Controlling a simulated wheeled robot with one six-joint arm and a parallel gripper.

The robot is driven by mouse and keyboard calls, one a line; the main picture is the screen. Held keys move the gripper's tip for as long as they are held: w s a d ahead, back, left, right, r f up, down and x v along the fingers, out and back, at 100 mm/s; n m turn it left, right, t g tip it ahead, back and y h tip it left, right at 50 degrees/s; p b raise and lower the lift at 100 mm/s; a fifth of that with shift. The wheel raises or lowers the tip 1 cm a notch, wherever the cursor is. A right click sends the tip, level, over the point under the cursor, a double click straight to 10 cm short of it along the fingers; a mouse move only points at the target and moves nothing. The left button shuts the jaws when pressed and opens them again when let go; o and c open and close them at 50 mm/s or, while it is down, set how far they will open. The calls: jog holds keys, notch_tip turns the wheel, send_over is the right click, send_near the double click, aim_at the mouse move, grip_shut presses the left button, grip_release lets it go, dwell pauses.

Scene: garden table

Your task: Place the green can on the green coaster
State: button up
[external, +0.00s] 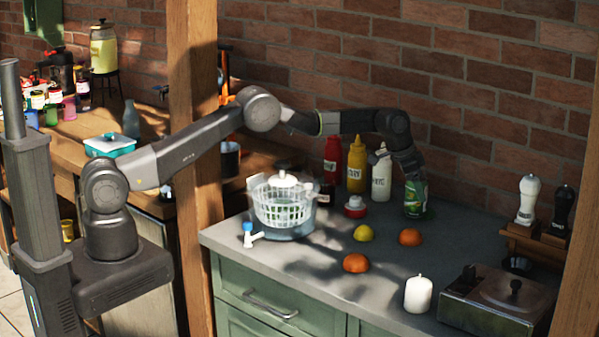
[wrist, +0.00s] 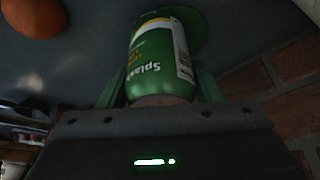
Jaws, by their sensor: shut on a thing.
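The green can (external: 416,200) is upright at the back right of the grey counter, below my gripper (external: 410,172). In the wrist view the can (wrist: 155,62) sits between my fingers, with a white label panel and the word "Splash" on it. My gripper (wrist: 160,100) is shut on its upper end. The green coaster (wrist: 197,32) shows as a dark green disc at the can's far end, partly hidden by the can. The can's base is over the coaster; I cannot tell whether they touch. In the external view the coaster is hard to make out.
Red, yellow (external: 356,165) and white (external: 381,175) bottles stand left of the can, near the brick wall. A lemon (external: 363,233), two oranges (external: 411,237) and a white candle (external: 418,294) are in front. A salad spinner (external: 284,205) stands at the left.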

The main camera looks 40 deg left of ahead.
jog(key=o, duration=1.2)
jog(key=shift+f, duration=0.15)
jog(key=b+v, duration=0.2)
jog(key=v, duration=1)
jog(key=shift+r+b, duration=0.2)
jog(key=shift+b, duration=0.2)
jog(key=shift+o, duration=0.2)
